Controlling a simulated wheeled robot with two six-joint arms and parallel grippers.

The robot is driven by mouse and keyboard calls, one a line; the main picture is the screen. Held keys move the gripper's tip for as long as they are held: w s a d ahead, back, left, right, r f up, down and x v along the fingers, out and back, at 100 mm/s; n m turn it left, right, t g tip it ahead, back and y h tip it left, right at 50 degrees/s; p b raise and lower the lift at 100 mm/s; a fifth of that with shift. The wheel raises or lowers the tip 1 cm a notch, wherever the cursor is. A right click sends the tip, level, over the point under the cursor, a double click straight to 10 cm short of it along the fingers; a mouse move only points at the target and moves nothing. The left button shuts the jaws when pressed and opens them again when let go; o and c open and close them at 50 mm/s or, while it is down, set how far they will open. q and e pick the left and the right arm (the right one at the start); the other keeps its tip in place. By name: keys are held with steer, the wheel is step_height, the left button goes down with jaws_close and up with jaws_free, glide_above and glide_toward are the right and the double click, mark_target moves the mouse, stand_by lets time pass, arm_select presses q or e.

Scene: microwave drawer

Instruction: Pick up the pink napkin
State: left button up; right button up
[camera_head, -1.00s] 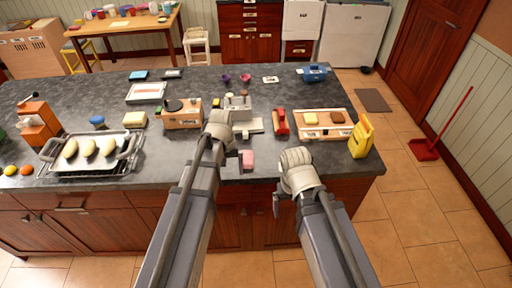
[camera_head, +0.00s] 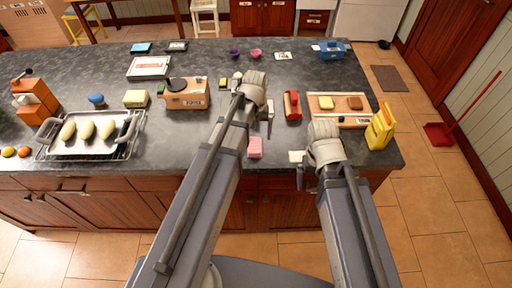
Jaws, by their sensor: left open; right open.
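The pink napkin (camera_head: 255,147), a small pink block shape, is near the front edge of the dark counter (camera_head: 205,135). My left gripper (camera_head: 269,122) is over the counter, just above and right of the napkin in the picture, apart from it. Its fingers are mostly hidden by its own wrist. It is open and holds nothing that I can see. My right gripper (camera_head: 300,177) is at the counter's front edge, right of the napkin. It is open, with its fingers small and partly hidden.
A tray with several oval pieces (camera_head: 62,152) is at left, beside an orange grinder (camera_head: 34,100). A toaster-like box (camera_head: 187,94), a red item (camera_head: 292,105), a wooden board (camera_head: 350,120) and a yellow bag (camera_head: 381,128) stand around.

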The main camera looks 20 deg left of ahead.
mark_target(255, 145)
arm_select(q)
steer(key=shift+f, duration=0.7)
arm_select(e)
steer(key=shift+f, duration=0.65)
arm_select(q)
steer(key=shift+f+b, duration=0.1)
steer(key=shift+b, duration=0.3)
arm_select(e)
steer(key=shift+f, duration=0.1)
arm_select(q)
step_height(255, 145, down, 5)
steer(key=b, duration=0.5)
steer(key=shift+w+a, duration=0.1)
steer(key=shift+a, duration=0.05)
arm_select(e)
step_height(255, 145, down, 5)
arm_select(q)
steer(key=c, duration=1.4)
step_height(255, 145, up, 10)
steer(key=p, duration=1)
arm_select(e)
step_height(255, 145, up, 10)
